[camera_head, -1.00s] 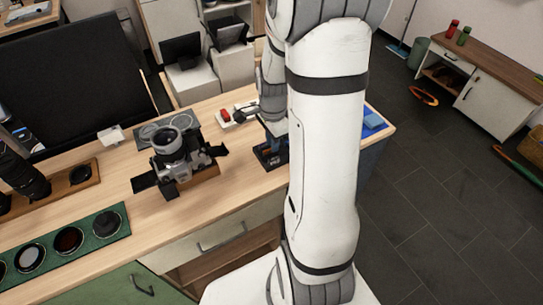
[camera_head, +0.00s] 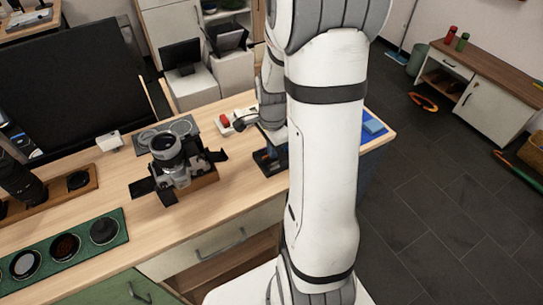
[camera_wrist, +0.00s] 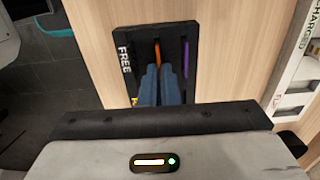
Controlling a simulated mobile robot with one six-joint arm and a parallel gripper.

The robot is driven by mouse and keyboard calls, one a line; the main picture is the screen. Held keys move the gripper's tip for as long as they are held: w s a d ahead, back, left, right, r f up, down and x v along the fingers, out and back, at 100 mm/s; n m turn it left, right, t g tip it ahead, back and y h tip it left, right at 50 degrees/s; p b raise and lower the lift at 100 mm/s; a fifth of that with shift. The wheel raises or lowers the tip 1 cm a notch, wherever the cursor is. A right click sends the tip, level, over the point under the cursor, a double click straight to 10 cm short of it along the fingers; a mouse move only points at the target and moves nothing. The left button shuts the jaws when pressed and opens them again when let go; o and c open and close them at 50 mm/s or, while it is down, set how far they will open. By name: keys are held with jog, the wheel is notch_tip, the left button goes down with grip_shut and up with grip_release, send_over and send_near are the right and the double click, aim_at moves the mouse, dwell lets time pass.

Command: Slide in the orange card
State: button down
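A black slotted holder (camera_wrist: 184,37) marked "FREE" lies below my gripper in the wrist view. It also shows beside the arm in the head view (camera_head: 270,167). The orange card (camera_wrist: 157,51) is seen edge-on in its middle slot. A purple card (camera_wrist: 186,57) stands in the slot to the right. My gripper (camera_wrist: 158,68) has its two blue fingers close together over the near part of the orange card, with only a thin gap. They look shut on it; the contact itself is hidden between the fingers. A camera (camera_head: 175,165) with open flaps stands left on the table.
A panel marked "CHARGED" (camera_wrist: 296,75) lies right of the holder. The green filter tray (camera_head: 75,257), lens rack (camera_head: 50,190) and dark monitor (camera_head: 75,85) fill the left table (camera_head: 215,190). A blue item (camera_head: 373,127) lies near the right table edge.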

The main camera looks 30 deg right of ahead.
jog(key=shift+r+p, duration=2.25)
jog(key=shift+r, duration=0.75)
jog(key=shift+s, duration=0.1)
